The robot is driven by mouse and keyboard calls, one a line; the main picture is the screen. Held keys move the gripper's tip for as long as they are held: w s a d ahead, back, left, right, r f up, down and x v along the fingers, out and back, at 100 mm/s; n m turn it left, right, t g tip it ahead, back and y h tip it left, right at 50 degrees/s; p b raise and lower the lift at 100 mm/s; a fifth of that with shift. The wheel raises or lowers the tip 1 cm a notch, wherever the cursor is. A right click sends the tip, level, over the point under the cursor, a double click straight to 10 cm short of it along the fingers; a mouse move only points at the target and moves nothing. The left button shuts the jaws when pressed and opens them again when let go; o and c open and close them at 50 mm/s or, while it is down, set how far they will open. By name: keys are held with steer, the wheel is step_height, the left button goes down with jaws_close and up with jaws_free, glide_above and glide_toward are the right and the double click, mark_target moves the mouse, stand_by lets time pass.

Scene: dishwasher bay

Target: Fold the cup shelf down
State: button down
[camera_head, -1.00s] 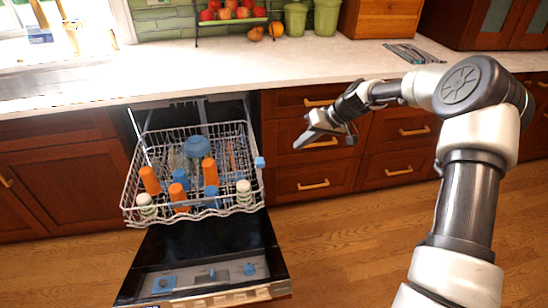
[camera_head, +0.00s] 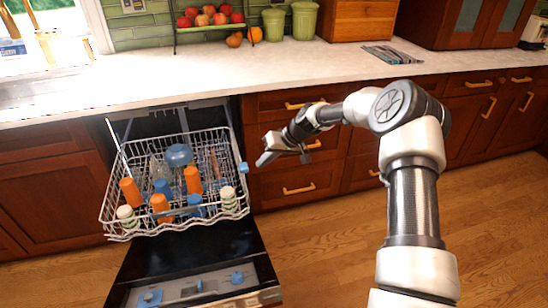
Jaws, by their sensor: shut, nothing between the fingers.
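The pulled-out upper dish rack (camera_head: 108,212) is a white wire basket above the open dishwasher door. A thin white upright edge (camera_head: 116,146) stands at the rack's left side; it may be the cup shelf seen edge-on, but I cannot tell for sure. My gripper (camera_head: 261,161) is shut and empty, just right of the rack's right rim near a blue clip (camera_head: 243,168). It appears apart from the rack, in front of the drawers.
The rack holds orange cups (camera_head: 193,180), a blue bowl (camera_head: 179,154), blue cups and green-and-white cups (camera_head: 229,199). The dishwasher door (camera_head: 190,252) lies open below. Wooden drawers (camera_head: 312,175) stand right of it. The floor at right is clear.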

steer(key=shift+s+a+r, duration=0.1)
steer(key=shift+s+a, duration=0.05)
steer(key=shift+a, duration=0.5)
steer(key=shift+s+a+r, duration=0.1)
steer(key=shift+s+a, duration=0.05)
steer(key=shift+a, duration=0.5)
steer(key=shift+a, duration=0.1)
